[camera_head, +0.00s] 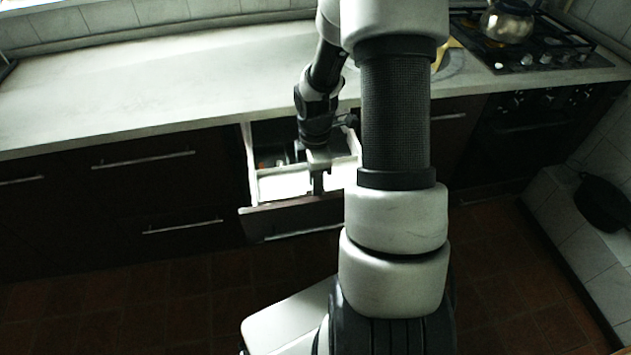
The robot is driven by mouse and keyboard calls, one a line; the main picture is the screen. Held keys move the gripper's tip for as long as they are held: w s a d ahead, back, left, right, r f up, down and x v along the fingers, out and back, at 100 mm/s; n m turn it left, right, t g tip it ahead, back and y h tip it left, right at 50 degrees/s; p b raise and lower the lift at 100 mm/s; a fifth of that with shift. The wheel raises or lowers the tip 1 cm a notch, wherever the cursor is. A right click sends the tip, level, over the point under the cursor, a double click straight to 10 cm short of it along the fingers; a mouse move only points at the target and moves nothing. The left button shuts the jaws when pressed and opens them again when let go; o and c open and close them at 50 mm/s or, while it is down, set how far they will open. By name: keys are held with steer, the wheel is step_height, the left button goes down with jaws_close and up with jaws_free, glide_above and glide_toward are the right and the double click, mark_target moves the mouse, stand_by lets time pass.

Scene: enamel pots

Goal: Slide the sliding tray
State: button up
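An open drawer (292,220) stands out from the dark lower cabinets below the worktop, in the middle of the head view. Its white inside holds a pale tray-like surface (283,187) near the front. I cannot tell for sure whether this is the sliding tray or the drawer floor. My gripper (317,184) points down into the open drawer, close behind its front panel. The fingertips are small and dark, and I cannot tell whether they touch anything or how far apart they are. My arm hides the drawer's right side.
The pale worktop (150,85) runs above the drawer and is mostly clear at left. A kettle (508,22) stands on the gas hob (535,45) at upper right. A dark pan (602,203) is at far right. Closed drawers with bar handles (145,160) lie left.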

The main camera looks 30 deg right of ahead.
step_height(320, 180, up, 17)
steer(key=p, duration=0.3)
steer(key=shift+r+p, duration=0.2)
steer(key=shift+p, duration=0.15)
